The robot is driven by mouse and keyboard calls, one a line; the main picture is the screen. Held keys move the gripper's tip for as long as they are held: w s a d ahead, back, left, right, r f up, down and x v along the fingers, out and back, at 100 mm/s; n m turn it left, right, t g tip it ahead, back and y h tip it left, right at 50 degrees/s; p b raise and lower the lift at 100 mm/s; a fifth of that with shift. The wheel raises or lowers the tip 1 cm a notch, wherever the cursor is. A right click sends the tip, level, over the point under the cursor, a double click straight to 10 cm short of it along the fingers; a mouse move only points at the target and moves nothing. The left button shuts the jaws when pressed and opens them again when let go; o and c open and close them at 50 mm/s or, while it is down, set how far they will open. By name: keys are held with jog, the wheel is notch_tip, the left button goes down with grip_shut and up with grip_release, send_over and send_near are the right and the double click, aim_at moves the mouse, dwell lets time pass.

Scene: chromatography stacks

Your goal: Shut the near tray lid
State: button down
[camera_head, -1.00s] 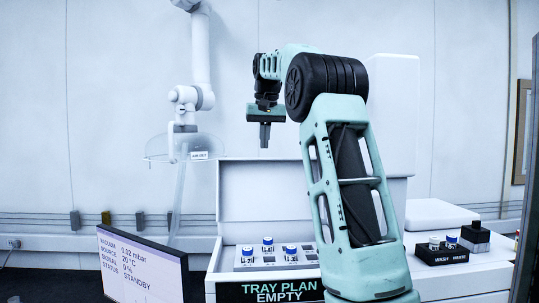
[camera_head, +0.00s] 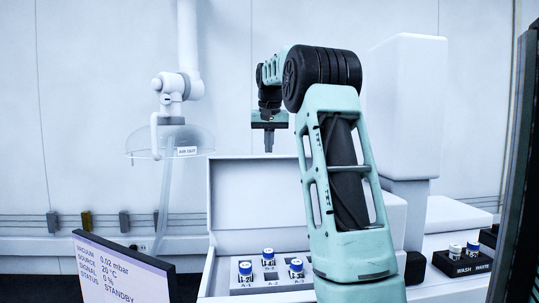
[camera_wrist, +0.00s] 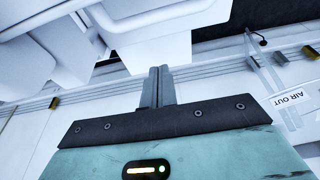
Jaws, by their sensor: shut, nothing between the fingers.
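The near tray lid (camera_head: 255,190) is a white panel standing upright, open, at the back of the white tray housing. In front of it the tray (camera_head: 243,291) holds several blue-capped vials (camera_head: 268,253), with marks such as A-1 and A-2 beside them. My gripper (camera_head: 269,148) points down at the height of the lid's top edge, and its fingers are together and empty. In the wrist view my gripper (camera_wrist: 158,75) also shows shut. I cannot tell how far it is from the lid in depth. My arm hides the right part of the tray and lid.
A tilted status screen (camera_head: 120,270) stands at the front left. A clear hood (camera_head: 170,140) labelled AIR OUT hangs from a white arm at the left. A tall white block (camera_head: 405,110) rises at the right, beside a black wash and waste holder (camera_head: 463,266).

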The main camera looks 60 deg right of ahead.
jog(key=shift+s+a+f+p, duration=0.55)
jog(key=shift+a+f, duration=0.1)
jog(key=shift+f, duration=0.15)
jog(key=shift+s+a+f+p, duration=0.4)
jog(key=shift+a+f+p, duration=0.15)
jog(key=shift+f, duration=0.25)
